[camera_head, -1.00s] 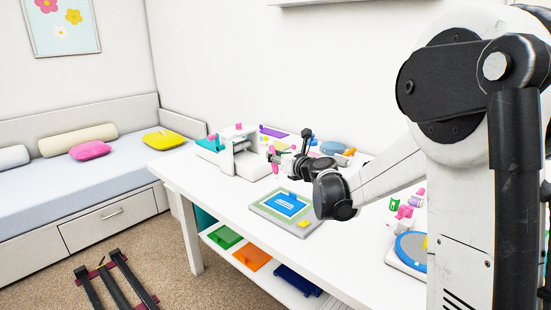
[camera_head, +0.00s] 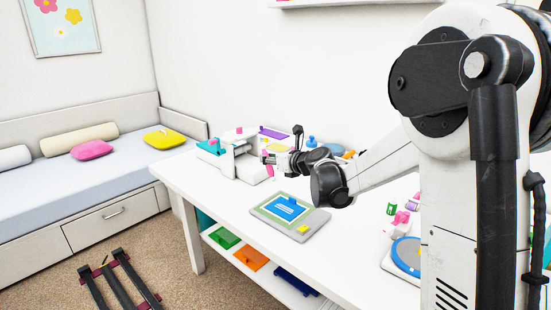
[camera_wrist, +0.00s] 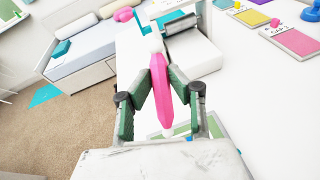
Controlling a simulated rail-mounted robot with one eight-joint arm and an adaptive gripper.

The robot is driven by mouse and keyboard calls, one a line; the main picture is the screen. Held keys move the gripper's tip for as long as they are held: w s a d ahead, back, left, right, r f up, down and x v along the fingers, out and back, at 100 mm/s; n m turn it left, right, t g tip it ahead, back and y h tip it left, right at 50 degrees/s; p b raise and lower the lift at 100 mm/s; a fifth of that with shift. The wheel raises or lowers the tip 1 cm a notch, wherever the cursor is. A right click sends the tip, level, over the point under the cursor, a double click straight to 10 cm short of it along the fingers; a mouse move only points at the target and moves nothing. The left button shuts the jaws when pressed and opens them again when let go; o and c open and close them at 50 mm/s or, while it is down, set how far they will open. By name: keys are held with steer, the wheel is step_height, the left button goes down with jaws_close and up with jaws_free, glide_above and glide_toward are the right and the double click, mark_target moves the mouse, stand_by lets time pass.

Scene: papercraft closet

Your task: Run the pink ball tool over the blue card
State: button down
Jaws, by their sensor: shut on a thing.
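My gripper (camera_wrist: 160,92) is shut on the pink ball tool (camera_wrist: 159,80), a pink handle with pale ends, held between the two fingers in the wrist view. In the head view my gripper (camera_head: 268,160) is above the table, beside the white press machine, and the tool (camera_head: 270,172) shows small and pink below it. The blue card (camera_head: 286,208) lies on a green mat on a grey board, nearer the front edge than the gripper. The tool is apart from the card. In the wrist view the card is mostly hidden behind my gripper.
A white machine with a roller (camera_head: 240,160) stands behind the card board. The grey board (camera_head: 297,236) carries a yellow block (camera_head: 302,229). A blue round disc (camera_head: 408,252) and small pink items lie to the right. Coloured cards (camera_wrist: 297,40) lie at the back.

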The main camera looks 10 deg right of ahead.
steer(key=s+n+g+h+p, duration=0.1)
steer(key=g+p, duration=0.2)
steer(key=p, duration=0.2)
steer(key=s+n+g+p, duration=0.1)
steer(key=s+g+p, duration=0.1)
steer(key=p, duration=0.4)
steer(key=s+d+n+g+h+p, duration=0.1)
steer(key=g+p, duration=0.2)
steer(key=p, duration=0.3)
steer(key=shift+s+d+n+g+h, duration=0.1)
steer(key=shift+s+n+g+h, duration=0.2)
steer(key=shift+g, duration=0.1)
steer(key=shift+s+d+f+p, duration=0.2)
steer(key=shift+s+d+p, duration=0.1)
steer(key=shift+d+p, duration=0.15)
